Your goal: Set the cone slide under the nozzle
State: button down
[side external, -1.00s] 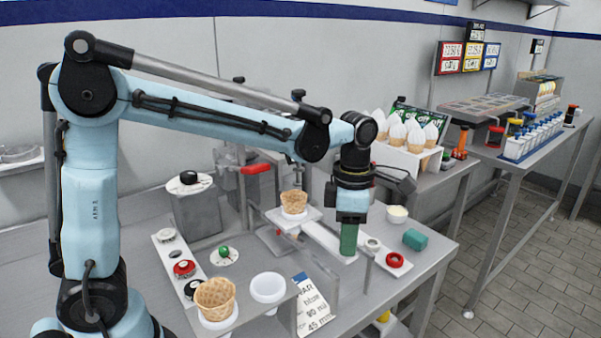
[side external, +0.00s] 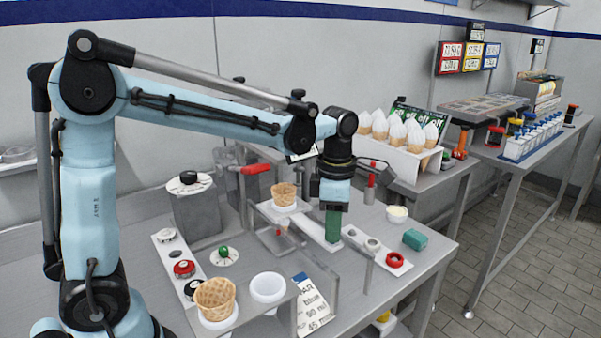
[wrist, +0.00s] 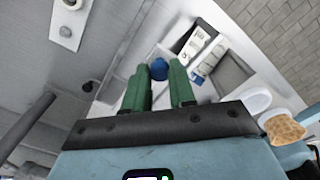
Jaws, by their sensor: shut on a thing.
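The cone slide (side external: 308,222) is a pale strip with a white holder at its left end. A waffle cone (side external: 284,194) stands upright in the holder. My gripper (side external: 332,238) points down at the slide's right end, its green fingers shut on the slide. A machine with a red handle (side external: 256,169) stands behind and left of the cone. I cannot make out the nozzle clearly; my arm covers part of that area.
Another waffle cone (side external: 215,296) stands in a holder at the front, beside an empty white ring (side external: 267,288) and a printed card (side external: 313,303). A grey post stands close in front of my gripper.

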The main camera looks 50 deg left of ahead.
jog(key=c, duration=0.9)
grip_release()
jog(key=shift+c, duration=0.2)
notch_tip(320, 180, up, 12)
